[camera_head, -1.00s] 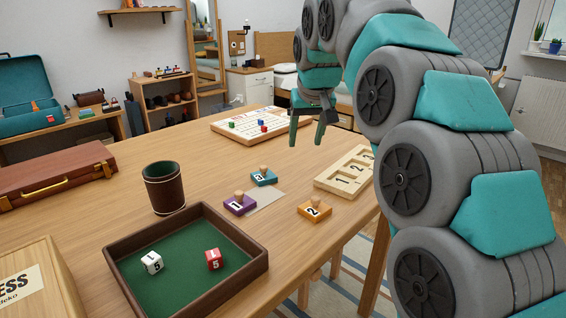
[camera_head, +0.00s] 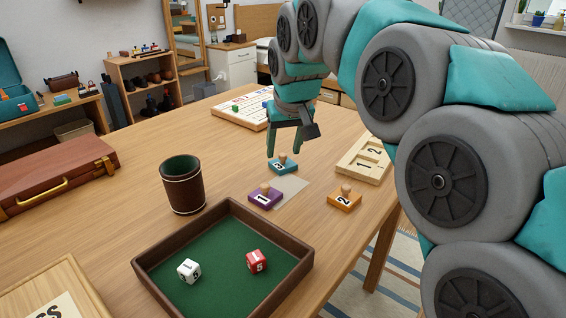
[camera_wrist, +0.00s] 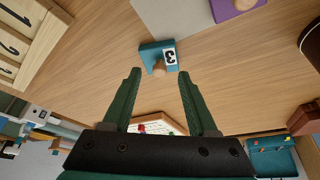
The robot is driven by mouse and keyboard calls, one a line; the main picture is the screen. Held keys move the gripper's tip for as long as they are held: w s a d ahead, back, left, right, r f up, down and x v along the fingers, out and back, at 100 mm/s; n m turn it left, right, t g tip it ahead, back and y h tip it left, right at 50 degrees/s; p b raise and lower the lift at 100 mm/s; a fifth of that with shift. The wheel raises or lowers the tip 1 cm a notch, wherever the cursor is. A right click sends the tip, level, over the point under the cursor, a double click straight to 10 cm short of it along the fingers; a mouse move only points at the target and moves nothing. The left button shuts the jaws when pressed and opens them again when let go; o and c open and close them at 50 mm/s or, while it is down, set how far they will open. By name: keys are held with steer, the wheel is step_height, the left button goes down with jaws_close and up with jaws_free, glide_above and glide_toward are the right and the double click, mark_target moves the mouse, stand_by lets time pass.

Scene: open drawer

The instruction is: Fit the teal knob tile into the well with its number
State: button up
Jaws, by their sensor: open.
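The teal knob tile (camera_head: 283,166) lies on the table with its wooden knob up and a number 3 on its face. It also shows in the wrist view (camera_wrist: 149,53), just beyond my fingertips. My gripper (camera_head: 284,154) is open and empty, with its fingers pointing down above the teal tile; the wrist view shows the two fingers apart (camera_wrist: 160,72). The wooden well board (camera_head: 364,160) lies to the right, with wells marked 1 and 2 visible; the rest of it is hidden behind my arm in the head view. It shows partly in the wrist view (camera_wrist: 28,32).
A purple tile 1 (camera_head: 265,197) and a grey sheet (camera_head: 291,188) lie close to the teal tile. An orange tile 2 (camera_head: 344,199) is to the right. A leather cup (camera_head: 183,187) and a dice tray (camera_head: 147,268) stand nearer. A game board (camera_head: 236,113) lies behind.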

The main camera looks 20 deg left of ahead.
steer(key=shift+x, duration=1)
jaws_close()
